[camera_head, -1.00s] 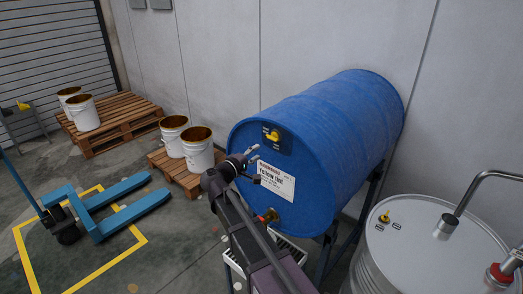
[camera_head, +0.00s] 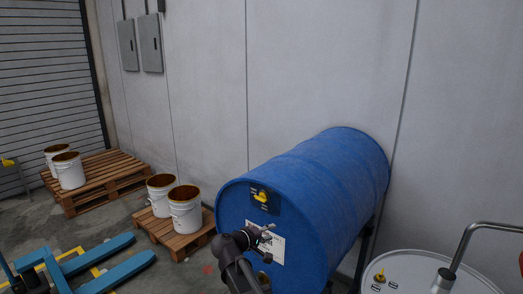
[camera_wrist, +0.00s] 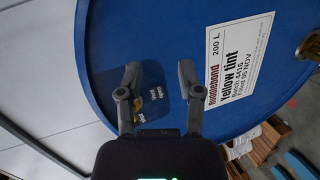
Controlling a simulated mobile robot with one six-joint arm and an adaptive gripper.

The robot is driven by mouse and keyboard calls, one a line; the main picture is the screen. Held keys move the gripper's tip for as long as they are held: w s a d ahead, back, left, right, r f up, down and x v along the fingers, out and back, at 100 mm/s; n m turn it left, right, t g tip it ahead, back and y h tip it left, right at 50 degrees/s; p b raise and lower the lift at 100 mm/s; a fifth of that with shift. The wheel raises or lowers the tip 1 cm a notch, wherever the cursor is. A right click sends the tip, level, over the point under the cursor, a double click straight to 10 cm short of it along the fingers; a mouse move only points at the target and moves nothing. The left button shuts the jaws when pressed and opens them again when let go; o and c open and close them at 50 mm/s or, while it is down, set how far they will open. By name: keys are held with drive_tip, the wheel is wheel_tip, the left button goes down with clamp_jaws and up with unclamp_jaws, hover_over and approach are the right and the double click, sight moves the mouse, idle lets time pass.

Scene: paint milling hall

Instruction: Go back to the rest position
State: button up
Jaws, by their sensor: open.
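My gripper (camera_head: 265,236) is open and empty, in front of the white label on the end face of a blue drum (camera_head: 325,185) that lies on its side. In the wrist view its two fingers (camera_wrist: 159,72) point toward the drum face and stand apart. A yellow-handled fitting (camera_head: 261,196) on a dark plate sits above my gripper in the head view. In the wrist view the plate (camera_wrist: 168,90) shows between the fingers, with the yellow part partly behind the left finger. I cannot tell the exact gap to the drum.
A steel drum (camera_head: 415,287) with a bent pipe stands at lower right. White buckets (camera_head: 186,212) stand on a small pallet (camera_head: 155,228) left of the blue drum; more stand on a pallet (camera_head: 82,204) farther back. A blue pallet truck (camera_head: 110,266) is at lower left.

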drive_tip(key=s+d+f+m+g+y, duration=0.35)
drive_tip(key=s+d+f+g, duration=0.35)
drive_tip(key=d, duration=0.5)
drive_tip(key=s+d+f+m+g+y, duration=0.1)
drive_tip(key=s+f+m+y, duration=0.1)
drive_tip(key=s, duration=0.4)
drive_tip(key=s+d+f+m+g+y, duration=0.2)
drive_tip(key=s+f+y, duration=0.2)
drive_tip(key=s+y, duration=0.1)
drive_tip(key=shift+s+f, duration=0.3)
drive_tip(key=shift+s, duration=0.55)
